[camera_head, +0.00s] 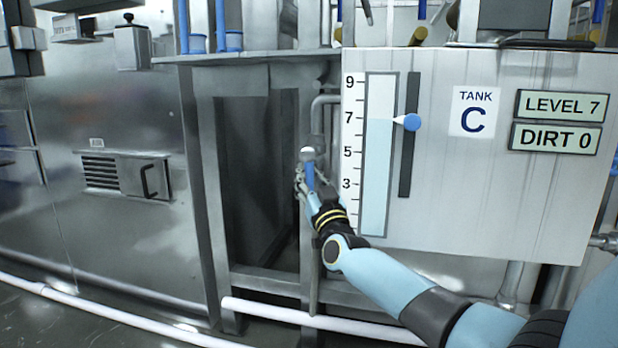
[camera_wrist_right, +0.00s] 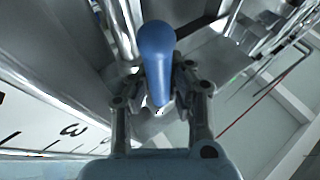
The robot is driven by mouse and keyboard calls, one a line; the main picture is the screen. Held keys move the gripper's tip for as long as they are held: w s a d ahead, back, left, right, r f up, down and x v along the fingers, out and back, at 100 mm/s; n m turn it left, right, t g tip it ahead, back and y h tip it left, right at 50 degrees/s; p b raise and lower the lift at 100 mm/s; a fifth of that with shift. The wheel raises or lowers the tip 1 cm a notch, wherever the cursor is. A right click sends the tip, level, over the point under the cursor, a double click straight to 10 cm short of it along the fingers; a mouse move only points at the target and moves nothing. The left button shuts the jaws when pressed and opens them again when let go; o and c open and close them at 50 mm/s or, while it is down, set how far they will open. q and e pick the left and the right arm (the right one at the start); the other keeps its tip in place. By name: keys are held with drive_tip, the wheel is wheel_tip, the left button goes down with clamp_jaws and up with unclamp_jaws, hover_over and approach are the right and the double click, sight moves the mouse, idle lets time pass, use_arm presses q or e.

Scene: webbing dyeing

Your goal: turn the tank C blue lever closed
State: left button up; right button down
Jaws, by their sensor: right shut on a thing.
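The blue lever (camera_head: 309,176) is on a pipe valve just left of the tank C panel (camera_head: 450,200). In the head view only part of it shows, and my right gripper (camera_head: 304,182) is around it. In the right wrist view the blue lever (camera_wrist_right: 157,55) runs between the two fingers of my right gripper (camera_wrist_right: 160,98), which is shut on it. The tank C panel has a level gauge (camera_head: 377,155) with a blue pointer (camera_head: 411,122) near 7. Signs read LEVEL 7 and DIRT 0. My left gripper is not in view.
A grey metal frame with a dark opening (camera_head: 258,180) stands left of the lever. A white pipe (camera_head: 300,316) runs low across the front. A steel cabinet (camera_head: 100,220) fills the left side. Metal pipes run close around the lever.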

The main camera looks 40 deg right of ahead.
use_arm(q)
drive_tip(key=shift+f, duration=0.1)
use_arm(e)
drive_tip(key=shift+w+f, duration=0.1)
drive_tip(key=shift+a+m+b, duration=0.1)
drive_tip(key=shift+m+b, duration=0.3)
drive_tip(key=shift+b, duration=0.05)
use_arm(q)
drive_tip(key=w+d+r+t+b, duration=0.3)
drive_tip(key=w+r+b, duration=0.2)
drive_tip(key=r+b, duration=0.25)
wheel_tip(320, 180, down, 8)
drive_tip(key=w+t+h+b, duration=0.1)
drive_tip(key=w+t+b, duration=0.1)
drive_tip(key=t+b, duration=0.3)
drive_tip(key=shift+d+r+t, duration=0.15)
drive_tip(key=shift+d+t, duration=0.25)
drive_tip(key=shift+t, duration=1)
use_arm(e)
drive_tip(key=w+a+r+m+g+h, duration=0.1)
drive_tip(key=m+g+h, duration=0.7)
drive_tip(key=m, duration=0.8)
drive_tip(key=w+a+r+m+g+h, duration=0.2)
drive_tip(key=m+g+h, duration=0.5)
drive_tip(key=m, duration=0.9)
drive_tip(key=shift+w+r+g+h, duration=0.3)
drive_tip(key=shift+r+g+h, duration=0.1)
drive_tip(key=shift+r+h, duration=0.55)
